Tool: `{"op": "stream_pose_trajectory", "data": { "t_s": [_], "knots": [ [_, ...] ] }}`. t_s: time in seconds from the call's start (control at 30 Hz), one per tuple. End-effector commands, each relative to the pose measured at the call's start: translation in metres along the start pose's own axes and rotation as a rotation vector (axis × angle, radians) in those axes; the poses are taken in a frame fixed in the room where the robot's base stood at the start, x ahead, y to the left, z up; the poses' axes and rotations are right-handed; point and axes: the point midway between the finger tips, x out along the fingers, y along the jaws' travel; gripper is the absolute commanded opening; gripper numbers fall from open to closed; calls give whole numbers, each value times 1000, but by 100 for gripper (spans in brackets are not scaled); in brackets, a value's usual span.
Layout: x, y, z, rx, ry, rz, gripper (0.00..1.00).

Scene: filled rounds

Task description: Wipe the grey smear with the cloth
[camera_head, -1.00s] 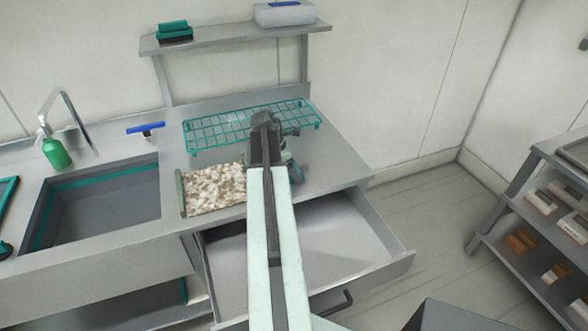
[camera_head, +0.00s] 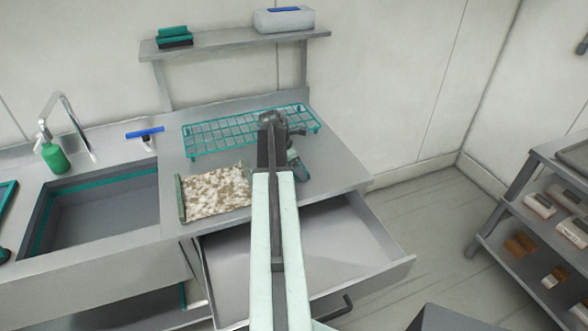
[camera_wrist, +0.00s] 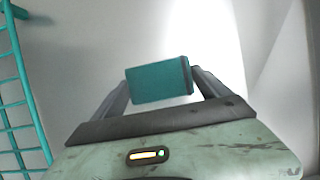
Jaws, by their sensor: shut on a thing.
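My gripper (camera_wrist: 160,90) is shut on a teal, block-shaped piece with a dark right edge, which I take to be the cloth (camera_wrist: 157,82). The piece sits between the two grey fingers in the wrist view. In the head view my gripper (camera_head: 298,167) is over the right part of the grey counter (camera_head: 335,172), largely behind my own arm. I cannot pick out the grey smear in either view; my arm hides part of the counter. Whether the cloth touches the counter is unclear.
A teal wire rack (camera_head: 215,137) stands behind my gripper; its edge shows in the wrist view (camera_wrist: 22,95). A mottled brown-white tray (camera_head: 214,192) lies to the left, beside the sink (camera_head: 95,205). An open drawer (camera_head: 355,245) juts out below. A shelf (camera_head: 230,40) hangs above.

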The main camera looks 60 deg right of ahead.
Motion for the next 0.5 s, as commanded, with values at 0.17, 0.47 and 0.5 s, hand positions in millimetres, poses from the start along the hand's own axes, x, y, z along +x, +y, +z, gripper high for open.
{"op": "stream_pose_trajectory", "data": {
  "t_s": [0.17,0.47,0.5],
  "knots": [
    [5,0,12,4,-1,-1,54],
    [12,0,33,2,0,-1,54],
    [12,0,33,2,0,-1,54]
  ]
}}
